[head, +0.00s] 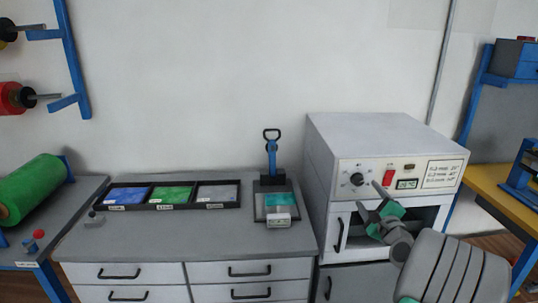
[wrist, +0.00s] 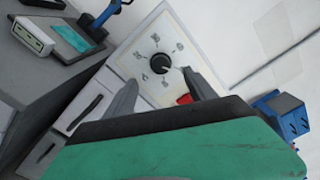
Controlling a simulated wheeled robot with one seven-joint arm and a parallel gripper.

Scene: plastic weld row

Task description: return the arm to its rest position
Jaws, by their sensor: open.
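My gripper (head: 367,195) is at the right of the head view, in front of the white box-shaped machine (head: 345,165) with a dial, red switch and small display. Its two grey fingers are spread apart with nothing between them. In the wrist view, the fingers of my gripper (wrist: 165,82) point toward the machine's dial panel (wrist: 150,45), and the red switch shows partly behind one finger. The gripper appears apart from the panel. My arm reaches in from the lower right and hides part of the machine's lower opening.
A grey worktop (head: 150,240) stands left of the machine, with a black three-bin tray (head: 172,207) and a blue-handled press (head: 271,165). A green roll (head: 35,187) is at far left. A yellow bench (head: 500,195) is at right. The air above the worktop is clear.

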